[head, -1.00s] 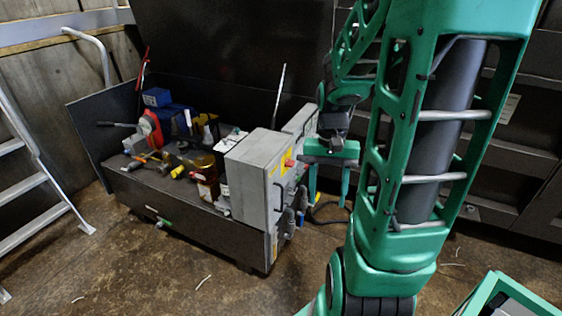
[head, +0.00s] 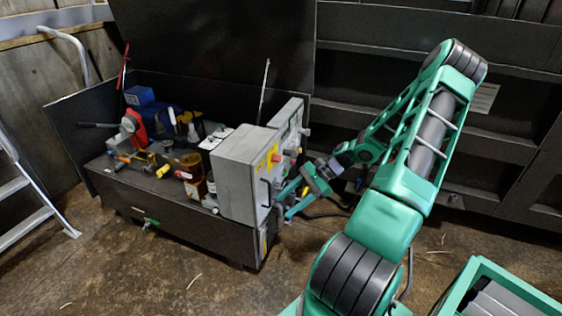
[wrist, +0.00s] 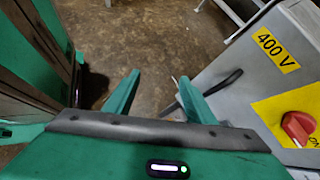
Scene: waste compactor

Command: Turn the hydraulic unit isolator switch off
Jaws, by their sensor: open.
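The isolator switch is a red rotary knob (wrist: 298,127) on a yellow plate (wrist: 290,108), at the right edge of the wrist view. Letters that look like "ON" show partly at its lower right, cut off by the frame. In the head view the red knob (head: 275,158) is small, on the right-hand face of the grey electrical cabinet (head: 240,172). My gripper (head: 284,205) is beside that face, lower than the knob. In the wrist view my gripper (wrist: 160,78) is open and empty, its fingers left of the knob and apart from it.
A "400 V" label (wrist: 276,50) and a dark handle (wrist: 221,82) are on the cabinet face. The hydraulic unit base (head: 190,230) holds several parts. A dark shelved wall (head: 400,60) stands behind my arm. A ladder (head: 25,205) is at left; floor in front is clear.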

